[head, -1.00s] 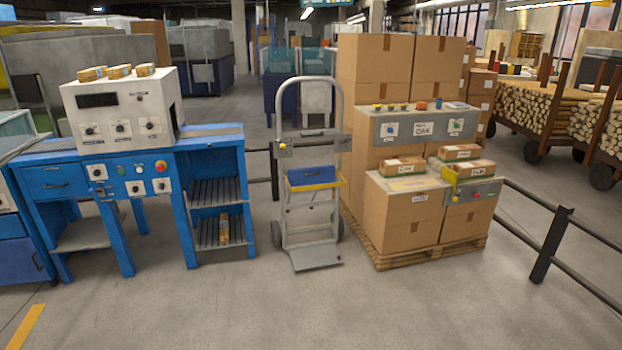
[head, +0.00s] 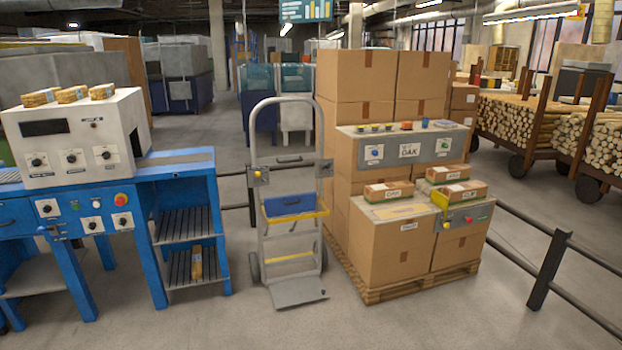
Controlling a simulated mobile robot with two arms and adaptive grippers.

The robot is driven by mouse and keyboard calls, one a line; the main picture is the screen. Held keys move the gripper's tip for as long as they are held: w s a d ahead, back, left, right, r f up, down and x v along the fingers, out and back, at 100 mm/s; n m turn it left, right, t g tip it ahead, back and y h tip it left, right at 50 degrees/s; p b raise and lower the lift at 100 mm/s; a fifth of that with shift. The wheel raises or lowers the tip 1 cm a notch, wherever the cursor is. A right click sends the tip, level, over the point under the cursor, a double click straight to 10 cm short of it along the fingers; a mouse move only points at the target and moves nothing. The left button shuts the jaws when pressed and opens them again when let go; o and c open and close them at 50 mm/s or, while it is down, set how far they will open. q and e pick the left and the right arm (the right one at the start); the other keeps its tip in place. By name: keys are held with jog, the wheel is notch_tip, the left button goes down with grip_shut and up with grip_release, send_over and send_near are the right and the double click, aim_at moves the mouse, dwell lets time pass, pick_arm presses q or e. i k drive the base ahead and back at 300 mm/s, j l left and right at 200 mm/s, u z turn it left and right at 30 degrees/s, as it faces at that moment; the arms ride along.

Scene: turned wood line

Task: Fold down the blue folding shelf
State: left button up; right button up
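A blue panel (head: 289,204), which looks like the blue folding shelf, is on a grey hand truck (head: 258,218) in the middle of the head view. The panel faces me between the truck's two uprights, and a yellow bar (head: 297,219) runs along its lower edge. I cannot tell its exact tilt. The truck stands upright on the floor with its grey toe plate (head: 298,292) towards me. Neither of my grippers is in view.
A blue workbench (head: 186,160) with a white control box (head: 80,140) stands left of the truck. Stacked cartons (head: 398,240) on a wooden pallet (head: 375,294) stand close on its right. A dark railing (head: 548,270) is further right. The floor in front is clear.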

aim_at(281, 205)
jog(key=i, duration=2.1)
jog(key=l+z, duration=0.05)
jog(key=l, duration=0.05)
